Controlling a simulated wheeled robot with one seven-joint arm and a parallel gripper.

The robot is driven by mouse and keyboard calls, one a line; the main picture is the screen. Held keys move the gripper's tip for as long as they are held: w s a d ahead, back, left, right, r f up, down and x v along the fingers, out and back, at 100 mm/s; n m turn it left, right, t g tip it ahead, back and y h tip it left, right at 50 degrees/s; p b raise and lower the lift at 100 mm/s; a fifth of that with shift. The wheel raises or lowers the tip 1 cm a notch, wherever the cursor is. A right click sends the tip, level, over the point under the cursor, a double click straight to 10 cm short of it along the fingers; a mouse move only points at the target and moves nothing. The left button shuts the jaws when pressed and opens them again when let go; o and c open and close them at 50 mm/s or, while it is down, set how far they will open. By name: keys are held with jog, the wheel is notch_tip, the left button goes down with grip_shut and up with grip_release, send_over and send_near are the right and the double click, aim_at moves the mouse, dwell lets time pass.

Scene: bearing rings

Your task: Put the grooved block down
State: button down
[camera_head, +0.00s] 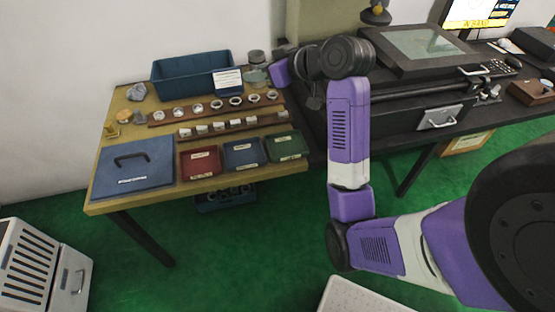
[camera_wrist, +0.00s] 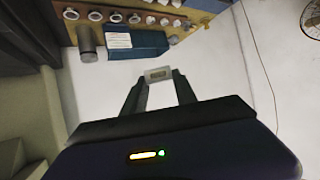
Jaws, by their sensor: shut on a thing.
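The grooved block (camera_wrist: 158,74) is a small pale grey piece with a darker mark on its face. In the wrist view it sits between the tips of my gripper (camera_wrist: 159,80), which is shut on it. The block appears clear of any surface, in front of a plain white area. In the head view my purple wrist is at the table's back right corner, by the glass jar (camera_head: 257,68); the fingers and block cannot be made out there. The table (camera_head: 150,192) has a front rail of several pale blocks (camera_head: 219,126) and a rail of several rings (camera_head: 217,104) behind it.
A large blue bin (camera_head: 180,80) stands at the table's back. Red (camera_head: 199,162), blue (camera_head: 241,153) and green (camera_head: 285,146) trays line the front. A blue lidded case (camera_head: 134,170) lies at left. A dark bench with a machine (camera_head: 430,112) stands at right.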

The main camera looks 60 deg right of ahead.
jog(key=s+d+f+m+g+h+b, duration=0.1)
jog(key=s+d+f+b, duration=0.1)
jog(key=d+f, duration=0.3)
jog(key=s+d+f+m+h+b, duration=0.1)
jog(key=s+d+f+h+b, duration=0.15)
jog(key=f, duration=0.35)
jog(key=b, duration=0.2)
send_over(289, 149)
jog(key=shift+y, duration=0.45)
notch_tip(289, 149, down, 15)
jog(key=shift+a+r, duration=0.1)
jog(key=shift+a, duration=0.05)
jog(key=shift+f+b, duration=0.45)
jog(key=shift+f, duration=2.1)
jog(key=shift+f, duration=0.1)
jog(key=c, duration=1.4)
grip_release()
jog(key=shift+f, duration=0.1)
jog(key=o, duration=0.4)
jog(key=shift+o, duration=0.2)
